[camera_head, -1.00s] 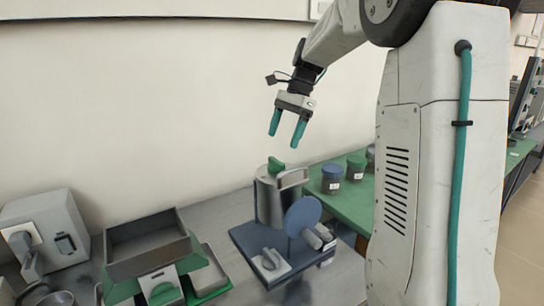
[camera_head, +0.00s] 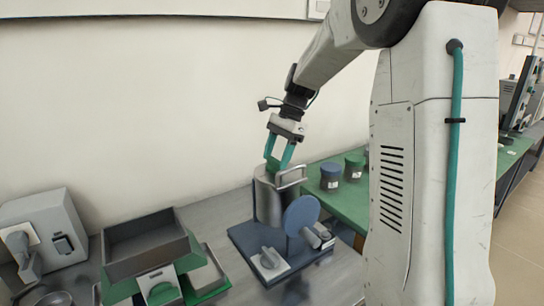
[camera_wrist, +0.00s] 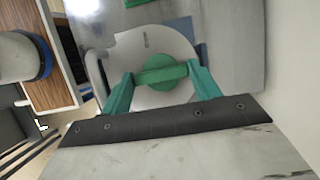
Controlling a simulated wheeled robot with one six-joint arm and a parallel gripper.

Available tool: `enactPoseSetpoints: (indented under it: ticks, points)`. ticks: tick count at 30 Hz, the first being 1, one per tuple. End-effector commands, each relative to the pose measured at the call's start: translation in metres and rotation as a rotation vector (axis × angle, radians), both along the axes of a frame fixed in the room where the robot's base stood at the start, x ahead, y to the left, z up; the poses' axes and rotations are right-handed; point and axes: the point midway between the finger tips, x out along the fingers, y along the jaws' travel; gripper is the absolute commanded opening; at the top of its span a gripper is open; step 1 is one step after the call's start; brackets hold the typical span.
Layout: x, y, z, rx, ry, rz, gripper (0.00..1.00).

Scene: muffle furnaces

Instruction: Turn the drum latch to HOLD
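The drum (camera_head: 268,200) is a grey metal cylinder with a side handle, standing on a blue base. On its lid is the green latch knob (camera_wrist: 160,72), seen from above in the wrist view. My gripper (camera_head: 277,160) points down at the drum top. Its two green fingers are open, one on each side of the knob, in the wrist view (camera_wrist: 158,76). The knob lies between the fingertips with only small gaps; contact cannot be told. In the head view the fingers largely hide the knob. A dark mark (camera_wrist: 146,42) shows on the lid; its wording is unreadable.
A blue disc (camera_head: 301,214) stands at the drum's front right, and a grey lever (camera_head: 270,258) sits on the base. A grey open box (camera_head: 150,245) is to the left. Jars (camera_head: 330,177) stand on the green bench behind right. The wall is close behind.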

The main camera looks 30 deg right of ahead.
Motion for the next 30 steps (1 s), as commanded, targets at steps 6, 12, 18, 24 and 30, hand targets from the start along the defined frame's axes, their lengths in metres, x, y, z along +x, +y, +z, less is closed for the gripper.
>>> enactPoseSetpoints:
  ticks: [6,12,18,24,30]
  points:
    - [0.0,0.002,0.0,0.0,-0.001,0.008,0.39]
    - [0.001,-0.003,0.001,-0.002,-0.002,0.07,0.39]
    - [0.002,-0.002,0.0,-0.003,0.0,0.207,0.39]
    - [0.003,-0.001,0.0,-0.004,0.003,0.394,0.39]
    - [0.005,0.001,0.0,-0.003,0.004,0.586,0.39]
